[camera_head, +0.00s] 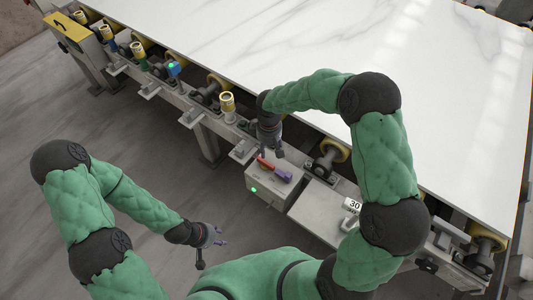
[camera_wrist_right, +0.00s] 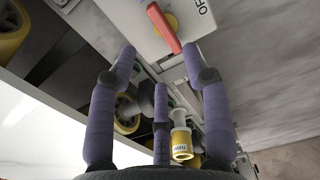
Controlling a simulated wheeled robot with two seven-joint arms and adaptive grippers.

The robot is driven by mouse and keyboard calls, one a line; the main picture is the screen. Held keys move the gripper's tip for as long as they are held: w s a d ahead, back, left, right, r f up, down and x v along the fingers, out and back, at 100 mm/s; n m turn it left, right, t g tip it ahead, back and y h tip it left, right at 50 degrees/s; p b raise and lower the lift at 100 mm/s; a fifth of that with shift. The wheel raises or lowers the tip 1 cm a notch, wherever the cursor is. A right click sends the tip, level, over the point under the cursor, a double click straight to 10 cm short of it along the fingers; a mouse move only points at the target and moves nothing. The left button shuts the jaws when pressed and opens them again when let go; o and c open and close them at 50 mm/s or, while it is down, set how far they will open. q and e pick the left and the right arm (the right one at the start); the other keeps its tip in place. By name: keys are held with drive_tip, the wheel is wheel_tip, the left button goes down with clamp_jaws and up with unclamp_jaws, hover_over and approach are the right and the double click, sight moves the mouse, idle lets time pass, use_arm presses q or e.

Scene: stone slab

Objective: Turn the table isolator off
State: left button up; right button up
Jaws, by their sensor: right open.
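The table isolator is a grey box (camera_head: 258,186) at the slab's near edge, with a red handle (camera_head: 266,164) on top and a lit green lamp on its front. In the right wrist view the red handle (camera_wrist_right: 164,28) lies slanted across a yellow disc, and an "OFF" label (camera_wrist_right: 200,7) is beside it. My right gripper (camera_head: 271,151) is open over the isolator, its purple fingers (camera_wrist_right: 159,60) spread on either side of the handle's lower end; whether they touch it I cannot tell. My left gripper (camera_head: 211,244) is open and empty at the lower left, away from the isolator.
A white marble slab (camera_head: 240,35) lies on a grey roller frame behind the isolator. Yellow-capped posts (camera_head: 227,105) and yellow rollers (camera_head: 333,150) line its edge. A small "30" block (camera_head: 352,205) sits to the right. The grey floor at left is clear.

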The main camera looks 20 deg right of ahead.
sight(266, 164)
wheel_tip(266, 164, down, 10)
drive_tip(key=b, duration=0.3)
drive_tip(key=shift+f, duration=0.25)
clamp_jaws()
